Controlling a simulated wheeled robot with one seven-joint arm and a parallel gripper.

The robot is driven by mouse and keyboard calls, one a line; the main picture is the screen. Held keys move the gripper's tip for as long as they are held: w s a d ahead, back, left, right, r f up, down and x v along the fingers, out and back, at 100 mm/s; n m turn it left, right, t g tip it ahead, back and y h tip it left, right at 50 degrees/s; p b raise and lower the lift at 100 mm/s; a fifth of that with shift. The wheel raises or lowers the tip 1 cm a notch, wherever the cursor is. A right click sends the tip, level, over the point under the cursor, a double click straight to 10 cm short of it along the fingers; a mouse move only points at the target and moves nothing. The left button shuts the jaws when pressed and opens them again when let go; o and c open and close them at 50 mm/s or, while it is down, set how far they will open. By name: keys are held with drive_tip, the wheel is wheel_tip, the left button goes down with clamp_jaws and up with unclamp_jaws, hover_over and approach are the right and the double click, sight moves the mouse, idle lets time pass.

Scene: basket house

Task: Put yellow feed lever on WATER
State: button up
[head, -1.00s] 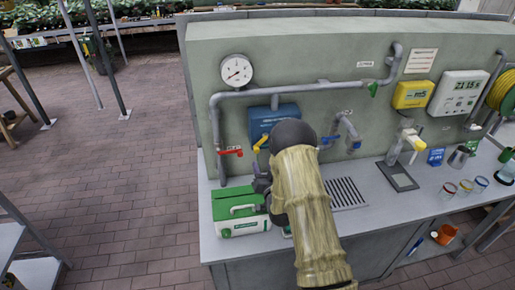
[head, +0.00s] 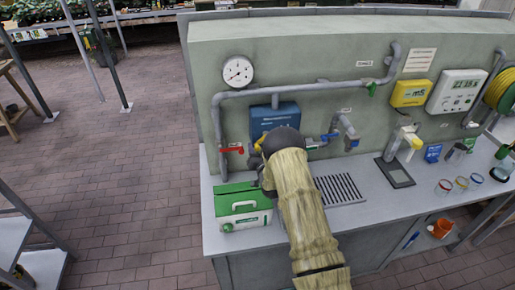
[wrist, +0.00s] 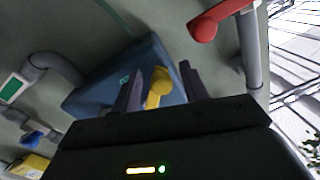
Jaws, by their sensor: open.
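The yellow feed lever (wrist: 158,88) is on the front of the blue box (wrist: 110,85) on the wall. In the wrist view it stands between the two fingers of my gripper (wrist: 160,88), with a gap visible on at least one side. In the head view only a bit of the yellow lever (head: 258,144) shows beside my arm, below the blue box (head: 274,117). My gripper is open and mostly hidden by my arm there. The WATER mark cannot be read in either view.
A red lever (head: 231,150) on a grey pipe is just left of the lever; it is also close in the wrist view (wrist: 205,28). A blue-handled tap (head: 328,138) is to the right. A green and white case (head: 243,206) stands on the counter below.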

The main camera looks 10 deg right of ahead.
clamp_jaws()
drive_tip(key=shift+w, duration=0.15)
drive_tip(key=shift+b, duration=0.35)
drive_tip(key=shift+a+r, duration=0.15)
